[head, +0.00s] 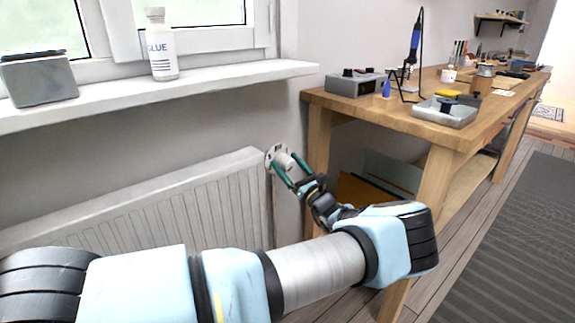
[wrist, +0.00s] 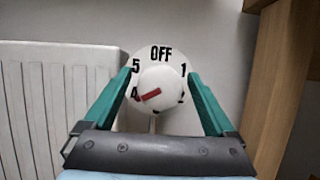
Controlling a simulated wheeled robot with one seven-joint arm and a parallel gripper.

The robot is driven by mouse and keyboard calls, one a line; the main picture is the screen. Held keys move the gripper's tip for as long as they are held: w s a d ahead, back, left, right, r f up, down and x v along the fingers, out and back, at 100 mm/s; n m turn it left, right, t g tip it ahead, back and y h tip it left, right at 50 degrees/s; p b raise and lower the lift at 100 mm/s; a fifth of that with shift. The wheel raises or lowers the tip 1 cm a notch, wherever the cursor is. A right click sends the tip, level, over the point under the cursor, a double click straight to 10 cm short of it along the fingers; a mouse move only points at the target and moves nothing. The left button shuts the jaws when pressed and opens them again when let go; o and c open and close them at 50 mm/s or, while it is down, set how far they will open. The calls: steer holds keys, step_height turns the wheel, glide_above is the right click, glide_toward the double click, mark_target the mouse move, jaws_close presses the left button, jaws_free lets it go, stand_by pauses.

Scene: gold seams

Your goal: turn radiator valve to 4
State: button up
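The radiator valve's round white knob (wrist: 160,80) faces the wrist camera, at the right end of the radiator (wrist: 48,110). A red mark (wrist: 151,95) on it slants, its lower-left end close to the 4. The dial behind (wrist: 161,53) shows OFF at the top, 5 and 4 at left, 1 at right; the lower part is partly hidden. My gripper (wrist: 160,74) is open, one green finger on each side of the knob with a visible gap. In the head view my gripper (head: 284,170) reaches the valve (head: 279,156); contact cannot be told there.
A wooden workbench (head: 420,112) stands close to the right of the valve, its leg beside my gripper. The windowsill (head: 210,82) above holds a glue bottle (head: 161,45) and a grey box (head: 38,80). Floor at right is clear.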

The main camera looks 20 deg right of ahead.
steer(key=v, duration=1)
steer(key=shift+s+f+b, duration=0.2)
steer(key=shift+s+b, duration=0.15)
steer(key=shift+b, duration=0.05)
